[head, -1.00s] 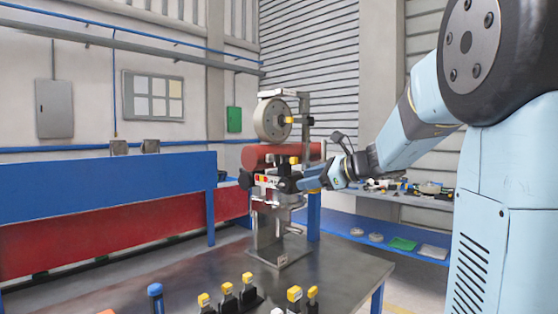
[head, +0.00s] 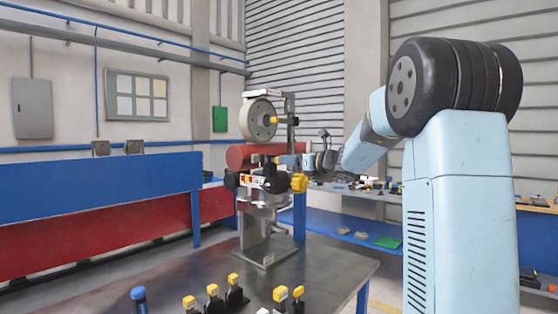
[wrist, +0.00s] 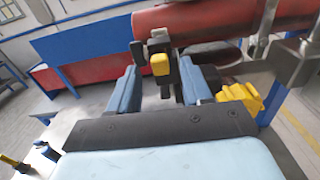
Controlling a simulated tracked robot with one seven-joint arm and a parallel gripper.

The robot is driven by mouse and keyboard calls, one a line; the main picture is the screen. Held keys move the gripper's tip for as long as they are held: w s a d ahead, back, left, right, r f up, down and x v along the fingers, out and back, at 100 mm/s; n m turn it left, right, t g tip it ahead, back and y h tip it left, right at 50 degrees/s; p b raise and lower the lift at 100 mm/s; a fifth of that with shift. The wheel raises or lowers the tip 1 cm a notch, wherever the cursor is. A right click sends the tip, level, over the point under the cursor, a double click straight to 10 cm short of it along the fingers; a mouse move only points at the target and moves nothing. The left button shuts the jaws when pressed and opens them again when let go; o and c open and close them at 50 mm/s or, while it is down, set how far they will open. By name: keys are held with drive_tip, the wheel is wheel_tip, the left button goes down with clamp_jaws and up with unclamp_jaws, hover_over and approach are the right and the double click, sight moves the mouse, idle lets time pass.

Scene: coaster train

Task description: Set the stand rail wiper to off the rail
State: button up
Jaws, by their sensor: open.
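The stand (head: 263,245) is a grey metal frame on the dark table, carrying a pale wheel (head: 258,119), a red roller (head: 252,154) and a block with dark knobs. My gripper (head: 290,160) is at the right of the red roller, partly hidden by the stand. In the wrist view my gripper (wrist: 160,68) is open, with blue fingers on both sides of a black lever with a yellow tip (wrist: 159,64). This lever may be the rail wiper's handle; I cannot tell whether the wiper touches the rail. Contact between fingers and lever is unclear.
A yellow knob (head: 299,183) juts from the block's right side, close below my gripper; yellow also shows at the wrist view's right (wrist: 243,97). Several yellow-topped levers (head: 235,290) line the table's front. A blue-topped post (head: 139,297) stands left of them.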

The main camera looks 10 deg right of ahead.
drive_tip(key=shift+x, duration=2.6)
clamp_jaws()
drive_tip(key=shift+s, duration=0.1)
